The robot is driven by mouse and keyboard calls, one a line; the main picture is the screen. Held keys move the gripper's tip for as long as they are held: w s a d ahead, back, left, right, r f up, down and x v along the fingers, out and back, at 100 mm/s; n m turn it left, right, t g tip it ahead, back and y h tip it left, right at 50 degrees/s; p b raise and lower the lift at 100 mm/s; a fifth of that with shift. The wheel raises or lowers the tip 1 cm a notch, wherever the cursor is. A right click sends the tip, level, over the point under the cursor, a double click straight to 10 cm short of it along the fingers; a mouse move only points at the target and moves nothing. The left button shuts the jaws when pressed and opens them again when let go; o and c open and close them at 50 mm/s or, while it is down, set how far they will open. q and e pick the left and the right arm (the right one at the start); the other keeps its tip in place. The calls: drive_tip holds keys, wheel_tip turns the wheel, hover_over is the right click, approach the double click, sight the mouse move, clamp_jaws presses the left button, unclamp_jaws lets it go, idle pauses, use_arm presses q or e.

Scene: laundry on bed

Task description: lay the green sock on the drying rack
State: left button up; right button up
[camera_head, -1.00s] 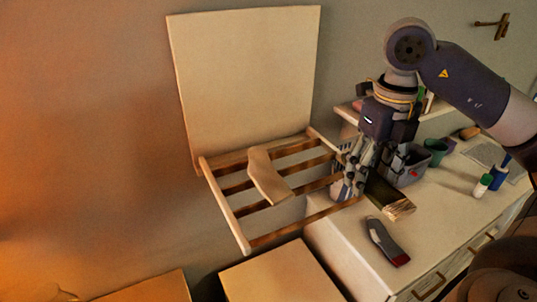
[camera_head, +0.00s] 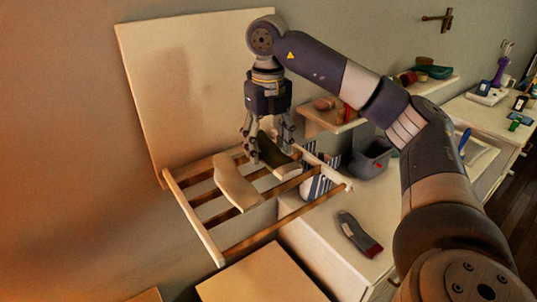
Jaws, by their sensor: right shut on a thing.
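My right gripper (camera_head: 267,150) is shut on the dark green sock (camera_head: 279,158). It holds the sock over the right part of the wooden drying rack (camera_head: 188,222). The sock hangs close to the slats; I cannot tell whether it touches them. The gripper fingers hide part of the sock. A cream sock (camera_head: 236,186) lies across the slats just left of the green one. My left gripper is not in view.
A grey and red sock (camera_head: 357,233) lies on the white cabinet top. A striped item (camera_head: 318,185) is by the rack's right side. A grey bin (camera_head: 369,160) stands behind it. A wall shelf (camera_head: 330,123) is right of the gripper. The rack's front left slats are bare.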

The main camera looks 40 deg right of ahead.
sight(269, 149)
wheel_tip(269, 149, down, 2)
drive_tip(key=shift+s+f+p, duration=0.1)
drive_tip(key=shift+p, duration=0.45)
drive_tip(key=shift+d+f, duration=0.1)
drive_tip(key=shift+f, duration=0.5)
drive_tip(key=o, duration=0.8)
drive_tip(key=shift+o, duration=0.2)
drive_tip(key=shift+r, duration=0.55)
wheel_tip(269, 149, up, 3)
drive_tip(key=shift+r+b, duration=0.15)
drive_tip(key=shift+b, duration=0.35)
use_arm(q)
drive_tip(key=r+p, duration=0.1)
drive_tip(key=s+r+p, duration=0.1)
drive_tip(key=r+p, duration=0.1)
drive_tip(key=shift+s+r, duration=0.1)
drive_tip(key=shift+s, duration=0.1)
use_arm(e)
wheel_tip(269, 149, up, 8)
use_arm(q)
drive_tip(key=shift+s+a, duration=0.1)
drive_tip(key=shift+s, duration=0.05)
